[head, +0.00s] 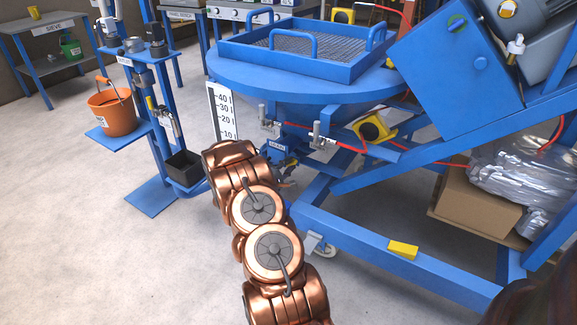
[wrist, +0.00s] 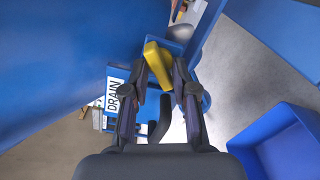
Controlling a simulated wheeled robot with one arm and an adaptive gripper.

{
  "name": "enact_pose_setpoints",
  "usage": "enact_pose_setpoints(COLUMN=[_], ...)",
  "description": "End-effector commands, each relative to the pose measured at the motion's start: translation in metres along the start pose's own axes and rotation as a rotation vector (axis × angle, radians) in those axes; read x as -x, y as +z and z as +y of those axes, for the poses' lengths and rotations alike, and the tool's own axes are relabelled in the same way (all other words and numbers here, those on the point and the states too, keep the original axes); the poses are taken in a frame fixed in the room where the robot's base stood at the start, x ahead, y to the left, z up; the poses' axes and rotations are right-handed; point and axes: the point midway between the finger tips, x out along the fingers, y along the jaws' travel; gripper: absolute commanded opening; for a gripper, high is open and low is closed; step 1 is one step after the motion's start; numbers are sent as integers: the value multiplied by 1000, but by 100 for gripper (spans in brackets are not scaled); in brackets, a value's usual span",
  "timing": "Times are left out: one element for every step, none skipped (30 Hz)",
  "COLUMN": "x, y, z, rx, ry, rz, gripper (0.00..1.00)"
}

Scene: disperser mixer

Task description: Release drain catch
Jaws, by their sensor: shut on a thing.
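A yellow catch lever (wrist: 156,60) sits between the tips of my gripper (wrist: 164,72) in the wrist view, on a blue part below the big blue vessel. My gripper is shut on it. A white DRAIN label (wrist: 118,92) is just left of the fingers. In the head view the DRAIN sign (head: 278,144) shows under the round blue vessel (head: 300,92), and my copper arm reaches up to it. The arm's end hides the gripper and the lever there. A dark curved bar (wrist: 160,122) lies between the fingers.
The blue frame (head: 390,250) of the mixer crosses close on the right, with a yellow block (head: 403,249) on it. A blue stand with an orange bucket (head: 112,110) and a dark bin (head: 184,168) is left of my arm. Floor at the lower left is clear.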

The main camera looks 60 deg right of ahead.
Motion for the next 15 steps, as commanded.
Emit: enact_pose_setpoints(x=[2,2,2,2,2,2,2,2,1,1,1,0,0,0,0], y=[-2,-2,-2,-2,-2,-2,-2,-2,-2,-1,-1,0,0,0,0], z=[0,0,0,0,0,0,0,0,0,0,0,0,-1,-1,-1], rx=[2,2,2,2,2,2,2,2,2,2,2,1,1,1,1], ry=[0,0,0,0,0,0,0,0,0,0,-1,-1,-1,-1,-1], rz=[6,6,6,6,6,5,5,5,4,3,2,1,1,0,0], gripper=[0,0,0,0,0,0,30,33,38,38,38,38,38,38,38])
